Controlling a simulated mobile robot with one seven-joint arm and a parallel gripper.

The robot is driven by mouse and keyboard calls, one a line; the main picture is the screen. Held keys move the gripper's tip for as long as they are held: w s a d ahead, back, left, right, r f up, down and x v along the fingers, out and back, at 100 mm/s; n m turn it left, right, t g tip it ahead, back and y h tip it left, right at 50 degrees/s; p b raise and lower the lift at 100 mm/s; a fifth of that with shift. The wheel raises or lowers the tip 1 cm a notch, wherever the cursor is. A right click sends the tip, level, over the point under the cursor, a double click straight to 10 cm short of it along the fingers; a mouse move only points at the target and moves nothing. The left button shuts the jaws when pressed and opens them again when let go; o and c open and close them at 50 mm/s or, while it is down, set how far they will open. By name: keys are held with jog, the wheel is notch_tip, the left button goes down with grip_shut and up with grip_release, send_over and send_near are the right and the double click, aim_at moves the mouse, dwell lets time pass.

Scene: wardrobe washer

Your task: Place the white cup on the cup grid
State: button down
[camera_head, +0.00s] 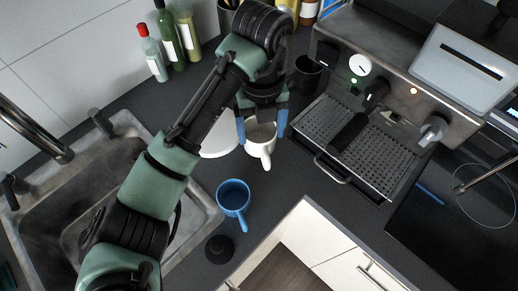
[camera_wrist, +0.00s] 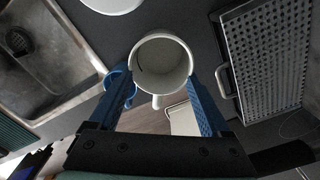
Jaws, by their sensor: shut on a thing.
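The white cup (camera_head: 261,143) is between the blue fingers of my gripper (camera_head: 261,128), over the counter just left of the coffee machine. In the wrist view the white cup (camera_wrist: 160,66) shows its open mouth, with its handle toward my gripper (camera_wrist: 168,90). My gripper is shut on the cup's sides. The cup grid (camera_head: 378,170) is the perforated metal tray of the coffee machine, to the right of the cup. In the wrist view the cup grid (camera_wrist: 268,55) is also at the right. I cannot tell the cup's exact height above the counter.
A blue mug (camera_head: 233,198) and a dark round object (camera_head: 219,248) stand on the counter near the sink (camera_head: 75,213). A white plate (camera_head: 218,144) lies partly hidden behind my arm. A curved metal handle (camera_head: 331,169) sticks out before the grid. A black portafilter handle (camera_head: 348,132) overhangs the grid.

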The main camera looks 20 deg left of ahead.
aim_at(260, 141)
jog(key=shift+w+a+r+m, duration=0.1)
jog(key=shift+a+r+m, duration=0.15)
jog(key=shift+m, duration=0.15)
notch_tip(260, 141, down, 5)
jog(key=shift+d+r+b, duration=0.1)
jog(key=shift+r+b, duration=0.05)
jog(key=shift+b, duration=0.35)
jog(key=shift+f+p, duration=0.55)
jog(key=shift+f, duration=1.95)
jog(key=shift+f, duration=0.1)
jog(key=shift+f, duration=0.15)
grip_release()
